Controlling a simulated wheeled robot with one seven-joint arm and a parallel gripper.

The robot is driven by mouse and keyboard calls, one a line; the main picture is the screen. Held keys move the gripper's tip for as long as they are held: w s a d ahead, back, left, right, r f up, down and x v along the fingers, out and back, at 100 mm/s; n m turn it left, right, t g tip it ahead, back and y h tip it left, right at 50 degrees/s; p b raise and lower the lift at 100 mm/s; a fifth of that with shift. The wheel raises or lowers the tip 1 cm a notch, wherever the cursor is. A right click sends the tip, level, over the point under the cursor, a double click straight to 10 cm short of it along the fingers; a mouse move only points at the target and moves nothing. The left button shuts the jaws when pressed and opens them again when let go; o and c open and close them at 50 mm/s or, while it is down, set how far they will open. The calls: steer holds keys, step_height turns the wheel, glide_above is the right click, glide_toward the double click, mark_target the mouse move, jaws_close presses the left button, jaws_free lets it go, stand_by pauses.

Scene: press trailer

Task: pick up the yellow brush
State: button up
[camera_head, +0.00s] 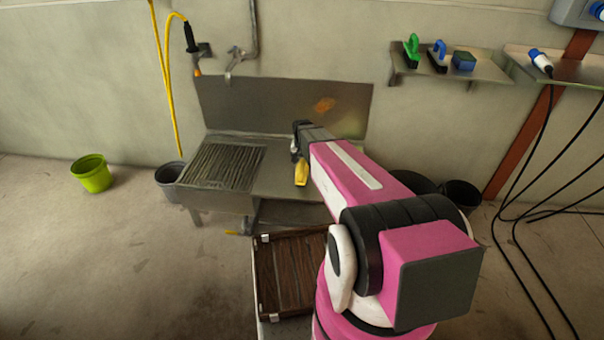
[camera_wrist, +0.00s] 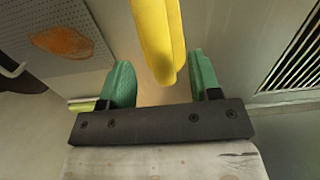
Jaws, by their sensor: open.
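The yellow brush (camera_head: 301,173) is on the metal sink counter, just below the end of my arm in the head view. In the wrist view the yellow brush (camera_wrist: 160,40) reaches down from the top edge, with its rounded end between and just beyond the two green fingertips. My gripper (camera_wrist: 157,82) is open, with a finger on each side of the brush's line. I see no finger touching it. In the head view my gripper (camera_head: 298,140) is dark and small above the counter, and its fingers are hard to make out. The brush's far end is cut off in the wrist view.
The metal sink (camera_head: 285,180) has a ribbed drainboard (camera_head: 222,167) at left and a backsplash (camera_head: 265,105) behind. An orange patch (camera_head: 324,104) marks the backsplash. A wall shelf (camera_head: 445,69) holds brushes at right. A wooden crate (camera_head: 292,272) stands on the floor in front.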

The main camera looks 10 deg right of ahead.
mark_target(302, 165)
step_height(302, 165, down, 4)
steer(key=shift+r, duration=0.1)
steer(key=c, duration=1.1)
steer(key=shift+o, duration=0.2)
steer(key=shift+r, duration=0.1)
steer(key=shift+r, duration=0.4)
step_height(302, 165, up, 4)
steer(key=shift+s+f, duration=0.15)
steer(key=s+a+r, duration=0.6)
steer(key=s+a, duration=0.2)
steer(key=shift+r, duration=0.2)
steer(key=shift+o, duration=0.7)
